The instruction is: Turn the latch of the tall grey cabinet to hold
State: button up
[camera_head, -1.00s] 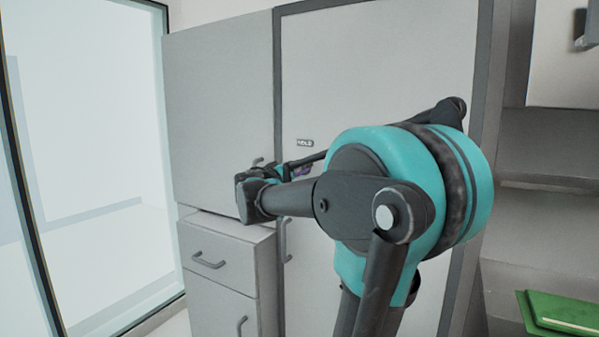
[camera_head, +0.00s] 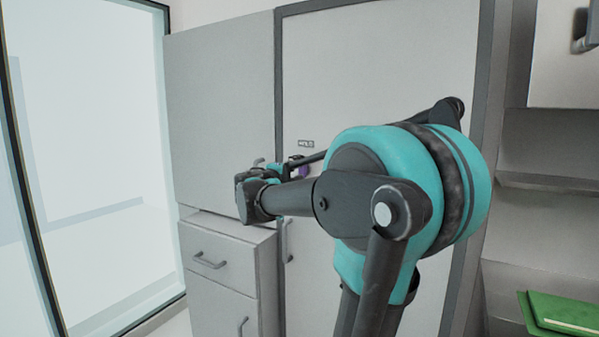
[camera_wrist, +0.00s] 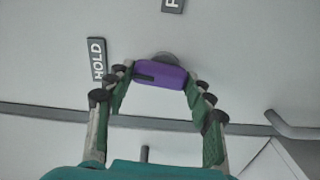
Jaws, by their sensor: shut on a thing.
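The tall grey cabinet (camera_head: 400,65) has a pale door in a dark grey frame. Its purple latch (camera_wrist: 160,73) is a short rounded bar on a grey round mount, with a dark mark towards its left end in the wrist view. In the head view only a small part of the latch (camera_head: 302,171) shows past my arm. A HOLD label (camera_wrist: 97,60) is left of the latch in the wrist view. My gripper (camera_wrist: 160,82) is shut on the latch, one finger at each end. In the head view my arm hides most of the gripper.
A second label (camera_wrist: 172,5), cut off, is above the latch in the wrist view. A door handle (camera_head: 287,240) is below it in the head view. A drawer unit (camera_head: 225,262) stands left, by a glass panel (camera_head: 85,150). A green object (camera_head: 562,312) lies at right.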

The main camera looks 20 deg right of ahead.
jog(key=shift+n, duration=0.6)
jog(key=o, duration=1.2)
jog(key=shift+c, duration=0.2)
jog(key=shift+a, duration=0.15)
jog(key=v, duration=1.1)
jog(key=shift+s+a, duration=0.25)
jog(key=shift+s, duration=0.05)
